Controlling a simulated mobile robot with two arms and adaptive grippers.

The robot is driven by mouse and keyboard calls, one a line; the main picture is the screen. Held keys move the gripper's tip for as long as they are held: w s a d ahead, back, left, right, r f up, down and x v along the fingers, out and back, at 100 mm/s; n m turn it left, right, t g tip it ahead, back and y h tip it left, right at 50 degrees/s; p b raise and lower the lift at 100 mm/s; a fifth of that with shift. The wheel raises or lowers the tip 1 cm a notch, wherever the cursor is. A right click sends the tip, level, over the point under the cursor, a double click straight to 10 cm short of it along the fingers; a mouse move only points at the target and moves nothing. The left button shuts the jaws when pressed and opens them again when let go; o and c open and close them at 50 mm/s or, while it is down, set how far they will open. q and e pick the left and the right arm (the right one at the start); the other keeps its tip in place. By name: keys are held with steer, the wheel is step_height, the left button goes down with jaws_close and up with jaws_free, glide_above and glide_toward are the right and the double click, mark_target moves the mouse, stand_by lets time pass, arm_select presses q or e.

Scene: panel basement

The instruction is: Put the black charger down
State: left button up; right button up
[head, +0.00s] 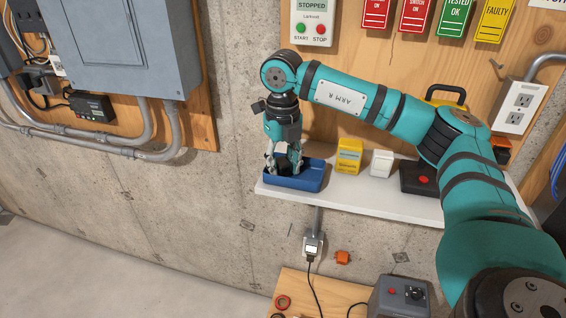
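My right gripper (284,163) points down into the blue tray (312,181) at the left end of the white shelf. Its two fingers stand apart on either side of a small dark thing, which looks like the black charger (282,161). The fingers seem to be closed on it. The fingers and the tray wall hide part of it, and I cannot tell whether it touches the tray floor. My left gripper is not in view.
On the white shelf (380,196) stand a yellow box (349,157), a white box (381,163) and a black case with a red button (423,181). A black box with green lights (92,107) is on the left wall. A wooden bench (300,286) lies below.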

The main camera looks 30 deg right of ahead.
mark_target(283, 163)
steer(key=shift+o, duration=0.2)
steer(key=shift+r, duration=0.25)
step_height(283, 163, up, 13)
stand_by(0.3)
steer(key=shift+f, duration=0.15)
stand_by(0.4)
